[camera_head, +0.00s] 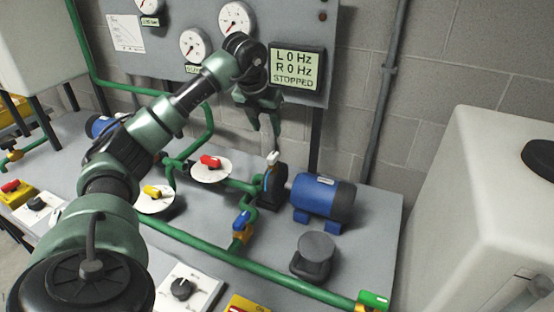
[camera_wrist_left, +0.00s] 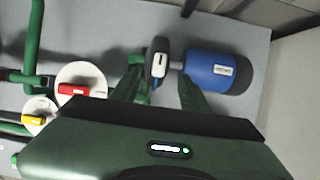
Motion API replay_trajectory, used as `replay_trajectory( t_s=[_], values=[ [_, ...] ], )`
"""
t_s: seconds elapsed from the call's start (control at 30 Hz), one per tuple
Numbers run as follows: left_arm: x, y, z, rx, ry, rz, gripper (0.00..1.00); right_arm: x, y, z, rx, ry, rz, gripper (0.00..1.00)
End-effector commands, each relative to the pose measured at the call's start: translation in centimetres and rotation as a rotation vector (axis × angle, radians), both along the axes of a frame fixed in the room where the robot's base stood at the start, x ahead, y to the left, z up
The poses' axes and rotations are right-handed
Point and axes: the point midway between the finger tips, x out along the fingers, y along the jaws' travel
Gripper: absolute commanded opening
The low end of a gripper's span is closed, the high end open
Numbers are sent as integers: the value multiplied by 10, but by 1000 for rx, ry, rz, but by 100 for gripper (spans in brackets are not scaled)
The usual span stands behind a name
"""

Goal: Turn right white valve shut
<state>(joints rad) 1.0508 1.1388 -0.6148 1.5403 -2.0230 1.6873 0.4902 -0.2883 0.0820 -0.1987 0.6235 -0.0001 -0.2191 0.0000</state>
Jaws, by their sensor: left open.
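The white valve (camera_head: 272,158) is a small white handle on top of the dark pump body (camera_head: 270,187), left of the blue motor (camera_head: 325,198). In the left wrist view the white valve (camera_wrist_left: 158,57) shows between and just beyond my fingertips. My left gripper (camera_head: 270,132) is open and points down above the white valve, with a small gap to it. It also shows in the left wrist view (camera_wrist_left: 159,74), one finger on each side, holding nothing. My right gripper is in neither view.
A red-handled valve (camera_head: 211,162) and a yellow-handled valve (camera_head: 153,192) sit on white discs to the left. A blue-handled valve (camera_head: 240,220) is in front. A display (camera_head: 296,69) reads L 0 Hz, R 0 Hz, STOPPED. A white tank (camera_head: 465,200) stands at right.

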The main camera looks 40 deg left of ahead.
Motion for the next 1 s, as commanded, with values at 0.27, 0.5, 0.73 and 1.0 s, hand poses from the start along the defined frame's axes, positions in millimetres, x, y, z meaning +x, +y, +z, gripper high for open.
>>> replay_trajectory(
  t_s=[0.27, 0.5, 0.73, 1.0],
  values=[
    [0, 0, -40, -1, 0, 0, 45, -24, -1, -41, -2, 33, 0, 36],
    [5, 1, -57, -1, 3, 0, 45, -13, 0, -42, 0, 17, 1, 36],
    [19, 6, -91, -1, 3, -1, 45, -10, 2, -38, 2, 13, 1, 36],
    [28, 8, -113, -1, 1, 0, 45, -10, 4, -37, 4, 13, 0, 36]
  ],
)
